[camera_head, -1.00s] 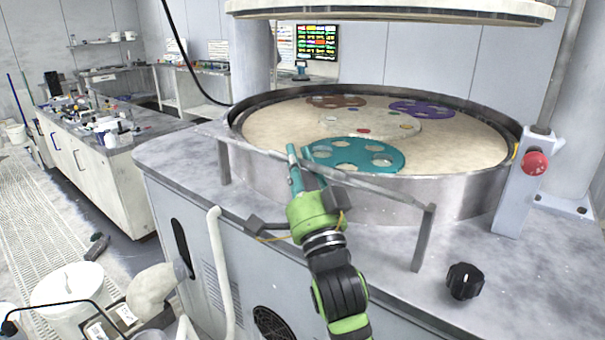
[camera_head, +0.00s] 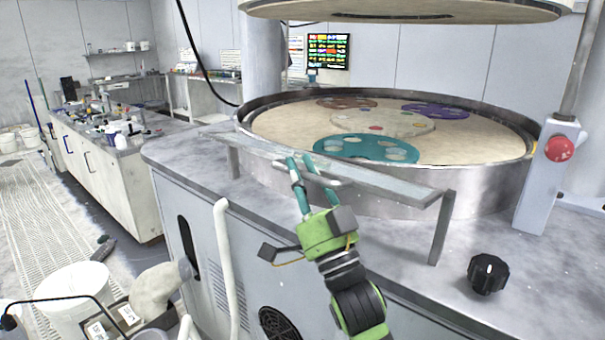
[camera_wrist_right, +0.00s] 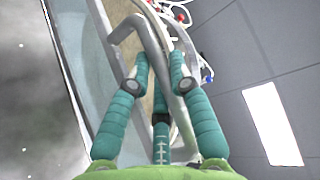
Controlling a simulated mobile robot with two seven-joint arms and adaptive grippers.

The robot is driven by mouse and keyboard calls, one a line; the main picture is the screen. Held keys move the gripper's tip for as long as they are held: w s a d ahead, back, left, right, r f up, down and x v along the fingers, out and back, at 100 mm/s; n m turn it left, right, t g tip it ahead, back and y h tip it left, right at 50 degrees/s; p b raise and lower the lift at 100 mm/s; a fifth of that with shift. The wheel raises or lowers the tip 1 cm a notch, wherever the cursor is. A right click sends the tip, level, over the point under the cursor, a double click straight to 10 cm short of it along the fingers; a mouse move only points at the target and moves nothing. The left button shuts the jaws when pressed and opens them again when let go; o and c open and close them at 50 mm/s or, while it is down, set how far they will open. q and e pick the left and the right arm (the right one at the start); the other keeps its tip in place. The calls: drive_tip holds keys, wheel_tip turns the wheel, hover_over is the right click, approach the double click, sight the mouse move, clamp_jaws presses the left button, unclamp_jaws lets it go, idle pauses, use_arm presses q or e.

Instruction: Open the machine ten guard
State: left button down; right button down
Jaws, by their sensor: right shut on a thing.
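The guard (camera_head: 395,187) is a thin, clear, grey-edged panel between two short metal posts at the front of the polishing machine. It lies nearly flat, tilted, with its upper face showing in the head view. A grey metal bar handle (camera_wrist_right: 152,45) stands off the panel in the right wrist view. My right gripper (camera_head: 308,163), with teal fingers and a green body, is shut on this handle near the panel's middle. The wrist view shows the fingers (camera_wrist_right: 160,85) on both sides of the bar. No machine number is readable. My left gripper is not in view.
The round platen (camera_head: 285,122) behind the guard carries teal, brown, purple and pale discs. A raised round head (camera_head: 400,12) hangs above. A red button (camera_head: 559,149) and a black knob (camera_head: 487,274) are at right. A cluttered bench (camera_head: 100,170) stands at left.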

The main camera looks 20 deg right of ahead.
drive_tip(key=c, duration=1.1)
unclamp_jaws()
drive_tip(key=shift+w+a, duration=0.1)
drive_tip(key=shift+w, duration=0.05)
drive_tip(key=v, duration=1.2)
drive_tip(key=shift+f, duration=0.1)
